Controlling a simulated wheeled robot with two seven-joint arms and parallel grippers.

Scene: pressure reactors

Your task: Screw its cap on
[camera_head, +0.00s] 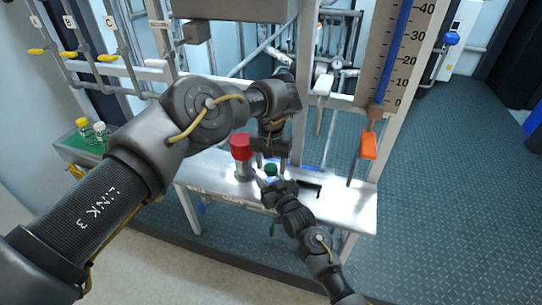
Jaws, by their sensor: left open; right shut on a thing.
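A small green cap (270,169) shows just above the white bench, on what looks like a small bottle whose body is mostly hidden. My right gripper (268,187) comes in from below and is shut on this bottle. My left gripper (271,158) points down from above, with its open fingers close over the green cap. Whether the fingers touch the cap, and whether the cap sits straight, is too small to tell.
A red-topped grey cylinder (241,150) stands on the white bench (345,208) just left of the grippers. Bottles (83,126) stand on a green-topped table at left. A gauge with an orange handle (369,145) rises at right. The bench's right end is clear.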

